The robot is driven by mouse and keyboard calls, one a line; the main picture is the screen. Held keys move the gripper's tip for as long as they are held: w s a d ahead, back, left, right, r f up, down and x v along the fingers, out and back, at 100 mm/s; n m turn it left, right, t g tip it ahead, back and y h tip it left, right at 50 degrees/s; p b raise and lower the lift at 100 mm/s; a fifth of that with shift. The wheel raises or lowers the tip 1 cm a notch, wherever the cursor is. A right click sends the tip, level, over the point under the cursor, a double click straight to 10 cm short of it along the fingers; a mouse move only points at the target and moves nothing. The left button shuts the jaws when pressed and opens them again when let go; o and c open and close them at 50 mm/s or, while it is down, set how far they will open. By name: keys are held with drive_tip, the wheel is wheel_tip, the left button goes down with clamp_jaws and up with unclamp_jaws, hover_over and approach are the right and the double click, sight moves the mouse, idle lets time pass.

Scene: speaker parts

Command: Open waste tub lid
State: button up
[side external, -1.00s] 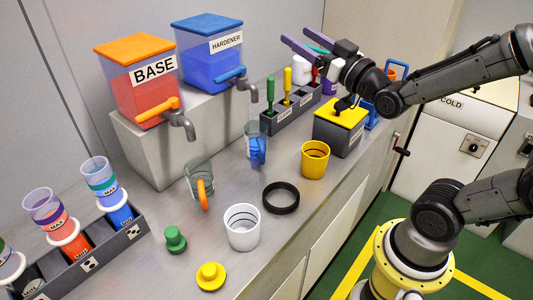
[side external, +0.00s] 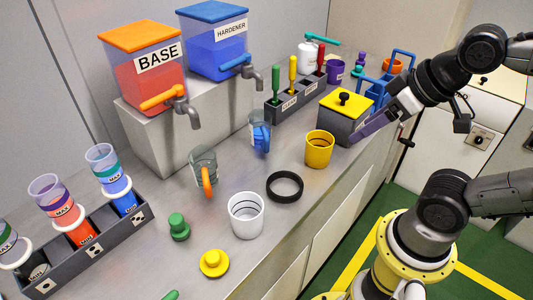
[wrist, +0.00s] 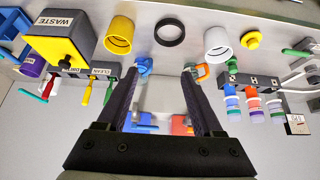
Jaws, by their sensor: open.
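The waste tub (side external: 342,127) is a dark grey box at the back right of the bench. Its yellow lid (side external: 335,101) with a black knob (side external: 343,98) lies closed on top. In the wrist view the tub's WASTE label (wrist: 56,21) and yellow lid (wrist: 53,47) show at upper left. My gripper (side external: 362,134) is at the tub's right side, its purple fingers pointing down-left; whether they touch the tub cannot be told. In the wrist view my gripper (wrist: 160,72) is open, with nothing between its fingers.
A blue rack (side external: 388,80) stands right behind the tub. A yellow cup (side external: 319,150) is to its left, and a tool holder (side external: 296,100) with several handled tools is behind. A black ring (side external: 285,187) and white cup (side external: 246,216) lie further left. The bench's front edge is close.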

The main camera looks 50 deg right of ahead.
drive_tip(key=w+d+r+t, duration=0.1)
drive_tip(key=w+r+t, duration=0.65)
drive_tip(key=w, duration=0.55)
drive_tip(key=w+d+m+t+h, duration=0.2)
drive_tip(key=w+d+t+h, duration=0.15)
drive_tip(key=w+d, duration=0.25)
drive_tip(key=m+g+h, duration=0.3)
drive_tip(key=m+h, duration=0.2)
drive_tip(key=h, duration=0.2)
approach(342, 93)
drive_tip(key=x, duration=1.2)
drive_tip(key=shift+d+f, duration=0.35)
drive_tip(key=shift+f, duration=0.05)
clamp_jaws()
